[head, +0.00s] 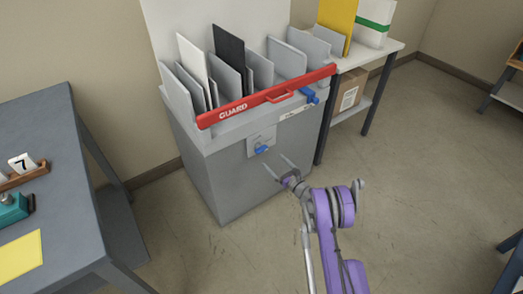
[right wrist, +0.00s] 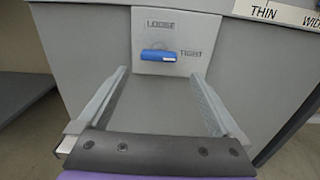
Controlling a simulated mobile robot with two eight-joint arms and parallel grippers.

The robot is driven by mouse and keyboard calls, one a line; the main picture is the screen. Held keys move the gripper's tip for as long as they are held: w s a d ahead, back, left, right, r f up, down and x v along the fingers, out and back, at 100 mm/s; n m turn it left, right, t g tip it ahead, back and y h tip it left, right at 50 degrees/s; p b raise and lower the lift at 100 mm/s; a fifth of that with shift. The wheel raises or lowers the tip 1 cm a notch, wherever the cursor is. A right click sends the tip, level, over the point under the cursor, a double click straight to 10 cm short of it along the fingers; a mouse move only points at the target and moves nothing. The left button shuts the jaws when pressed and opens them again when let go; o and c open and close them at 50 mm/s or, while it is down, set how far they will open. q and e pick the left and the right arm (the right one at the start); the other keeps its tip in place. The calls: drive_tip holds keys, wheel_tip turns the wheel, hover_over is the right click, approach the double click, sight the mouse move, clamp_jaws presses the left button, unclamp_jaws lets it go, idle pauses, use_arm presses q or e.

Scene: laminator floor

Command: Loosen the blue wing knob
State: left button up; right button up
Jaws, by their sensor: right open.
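The blue wing knob (head: 262,150) sits on a light plate on the front of the grey machine (head: 232,180). In the right wrist view the knob (right wrist: 158,56) lies flat, its long side level, with LOOSE printed above it and TIGHT to its right. My right gripper (head: 276,168) is open, in front of the machine and just below and right of the knob. In the right wrist view the knob shows beyond and between the two open fingers (right wrist: 158,90), apart from both. My left gripper is not in view.
A red GUARD bar (head: 265,96) crosses the machine top in front of several upright sheets. Another blue knob (head: 310,95) is at its right end. A grey table (head: 50,150) stands left, a white bench (head: 375,55) behind right.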

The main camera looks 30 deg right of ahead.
sight(263, 151)
drive_tip(key=w, duration=0.6)
drive_tip(key=w+a+b, duration=0.1)
drive_tip(key=w, duration=0.2)
drive_tip(key=shift+w, duration=0.4)
drive_tip(key=c, duration=1.2)
